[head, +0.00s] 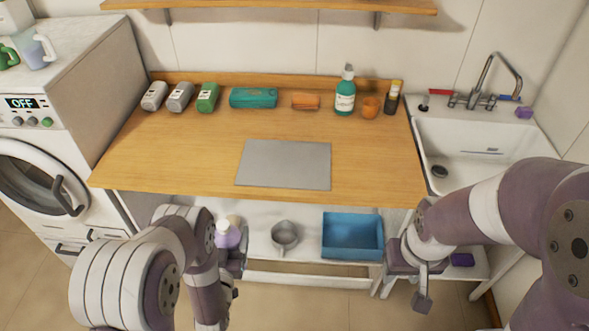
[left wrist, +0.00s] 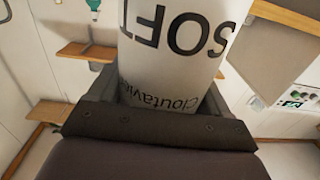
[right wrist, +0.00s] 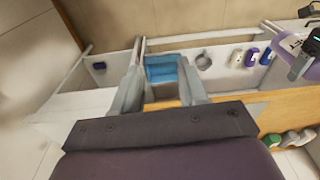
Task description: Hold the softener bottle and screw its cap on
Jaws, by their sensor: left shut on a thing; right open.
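My left gripper (head: 238,262) is shut on the softener bottle (head: 228,238), in front of the counter's lower shelf. In the left wrist view the bottle (left wrist: 180,45) fills the space between the fingers, white with dark letters reading "SOFT" upside down. In the head view it looks pale purple; my arm hides part of it. Its top is too small to tell whether a cap is on, and I cannot pick out a loose cap. My right gripper (head: 421,283) is open and empty, right of the blue bin; its spread fingers show in the right wrist view (right wrist: 160,85).
The wooden counter (head: 180,150) has a clear grey mat (head: 285,164). A green pump bottle (head: 345,95) and several other items line its back. A sink (head: 430,127) stands right, a washing machine (head: 40,150) left.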

